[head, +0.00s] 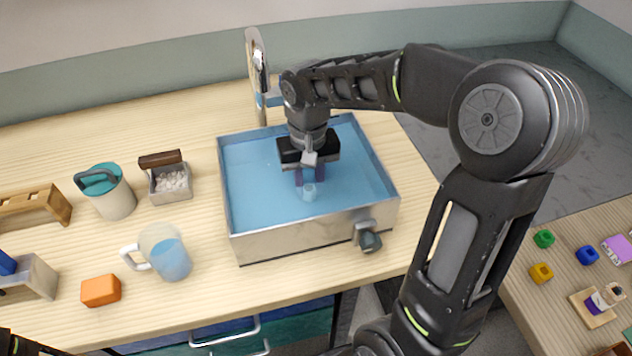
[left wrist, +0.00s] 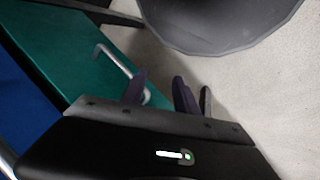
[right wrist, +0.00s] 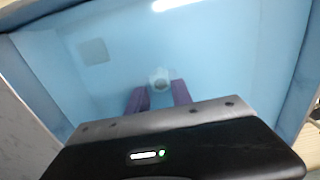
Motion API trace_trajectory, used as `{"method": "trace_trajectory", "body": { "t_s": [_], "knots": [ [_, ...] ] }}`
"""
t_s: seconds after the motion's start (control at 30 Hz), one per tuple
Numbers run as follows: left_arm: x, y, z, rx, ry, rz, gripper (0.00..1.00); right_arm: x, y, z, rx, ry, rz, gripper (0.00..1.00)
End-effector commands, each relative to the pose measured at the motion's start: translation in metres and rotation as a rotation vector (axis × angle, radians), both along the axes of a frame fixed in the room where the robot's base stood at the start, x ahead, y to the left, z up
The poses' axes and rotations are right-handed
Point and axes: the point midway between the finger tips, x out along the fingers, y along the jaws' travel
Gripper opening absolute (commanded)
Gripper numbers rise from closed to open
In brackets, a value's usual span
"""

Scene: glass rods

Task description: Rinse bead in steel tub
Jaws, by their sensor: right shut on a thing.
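The steel tub (head: 313,232) stands on the wooden counter and holds blue water. My right gripper (head: 309,179) points down inside the tub's outline, shut on a small pale blue bead (head: 309,192). The bead shows between the purple fingertips in the right wrist view (right wrist: 160,80), with a round hole facing the camera. I cannot tell clearly how deep the bead sits in the water. My left gripper (left wrist: 160,92) is open and empty, away from the tub, with a drawer front and floor behind it.
Drawers (head: 235,335) lie below.

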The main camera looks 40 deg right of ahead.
Motion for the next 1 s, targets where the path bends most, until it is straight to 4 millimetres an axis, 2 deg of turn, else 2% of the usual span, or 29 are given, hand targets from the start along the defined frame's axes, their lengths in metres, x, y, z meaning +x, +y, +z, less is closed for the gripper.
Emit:
{"method": "trace_trajectory", "body": {
  "t_s": [0.43, 0.8, 1.0],
  "knots": [
    [0.000, 0.000, -0.001, 0.000, 0.000, 0.000, 0.36, 0.010, 0.028, 0.000, 0.000, 0.000, 0.000, 0.00],
    [0.000, 0.000, -0.001, 0.000, 0.000, 0.000, 0.36, 0.010, 0.029, 0.000, 0.000, 0.000, -0.001, 0.00],
    [0.000, 0.000, 0.000, 0.000, 0.000, 0.000, 0.36, 0.007, 0.021, 0.000, 0.000, 0.000, -0.003, 0.00]
  ]
}}
